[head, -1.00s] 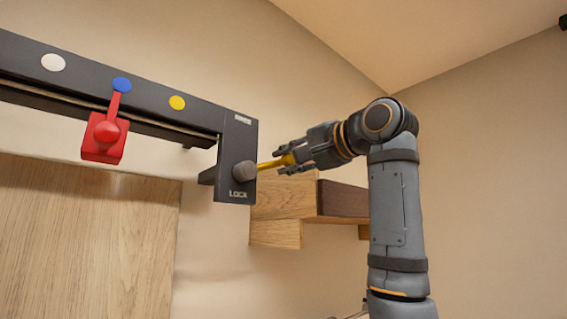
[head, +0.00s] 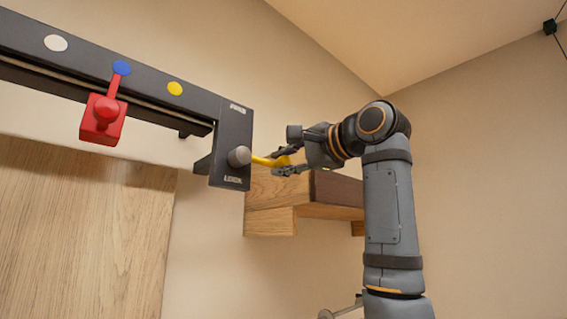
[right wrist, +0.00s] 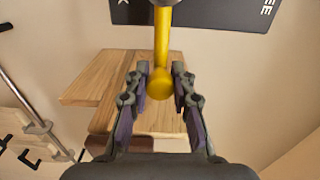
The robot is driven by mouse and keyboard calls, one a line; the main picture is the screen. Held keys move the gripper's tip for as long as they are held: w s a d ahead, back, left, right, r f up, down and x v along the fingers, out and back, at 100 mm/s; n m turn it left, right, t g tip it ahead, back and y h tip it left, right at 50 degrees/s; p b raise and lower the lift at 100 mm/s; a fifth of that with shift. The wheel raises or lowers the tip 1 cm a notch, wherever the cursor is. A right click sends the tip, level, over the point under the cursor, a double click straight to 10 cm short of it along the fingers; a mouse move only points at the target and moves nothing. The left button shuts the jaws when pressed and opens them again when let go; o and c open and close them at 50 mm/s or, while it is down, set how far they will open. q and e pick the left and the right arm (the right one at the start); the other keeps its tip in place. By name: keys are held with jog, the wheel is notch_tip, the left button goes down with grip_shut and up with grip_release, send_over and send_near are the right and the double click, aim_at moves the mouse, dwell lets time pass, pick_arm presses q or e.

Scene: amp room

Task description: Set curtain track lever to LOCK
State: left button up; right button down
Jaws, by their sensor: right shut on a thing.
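The curtain track lever is a yellow handle (head: 262,161) on a grey round hub (head: 239,156), mounted on the dark end plate (head: 233,125) of the track. It points right, roughly level, between the small upper label, too blurred to read, and the LOCK label (head: 233,180) below. My right gripper (head: 287,162) is shut on the lever's outer end. In the right wrist view, the lever's rounded yellow tip (right wrist: 160,83) sits between the fingers of my right gripper (right wrist: 160,88). My left gripper is out of view.
A dark track (head: 150,85) with white, blue and yellow dots runs to the upper left. A red slider (head: 103,120) hangs under the blue dot. Wooden wall blocks (head: 270,220) stand out behind and below my right gripper. A wood panel (head: 80,230) is at lower left.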

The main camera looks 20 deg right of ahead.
jog(key=shift+f, duration=0.1)
jog(key=c, duration=1.1)
grip_release()
jog(key=shift+s+d, duration=0.15)
jog(key=shift+s, duration=0.1)
jog(key=v, duration=1.1)
jog(key=shift+s, duration=0.2)
